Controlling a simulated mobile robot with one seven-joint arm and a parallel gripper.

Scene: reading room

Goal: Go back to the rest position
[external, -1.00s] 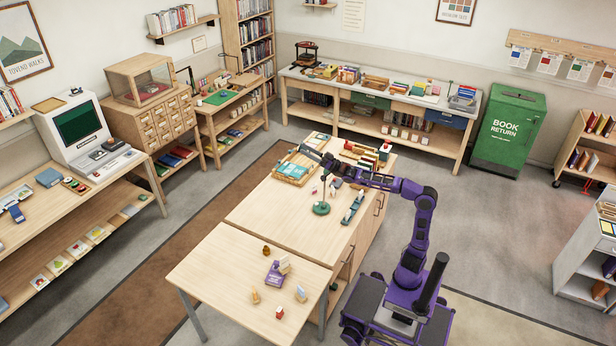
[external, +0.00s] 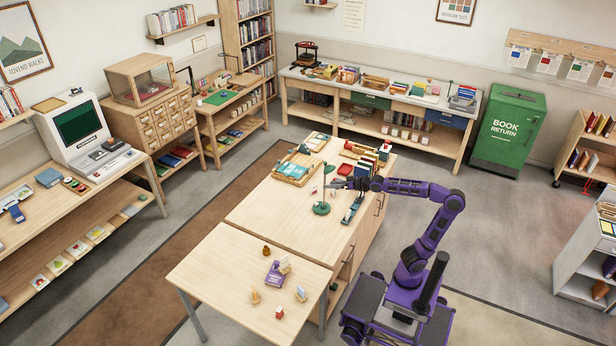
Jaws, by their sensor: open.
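My purple arm reaches from my base at the lower right over the right edge of the wooden table (external: 265,215). My gripper (external: 332,184) is open and appears empty, above the table beside a green stand (external: 321,208). The fingers are small in this view, and I cannot tell whether they touch the stand's upper part.
A lower table (external: 215,275) in front holds a purple item (external: 275,272) and small pieces. The floor right of my base is clear.

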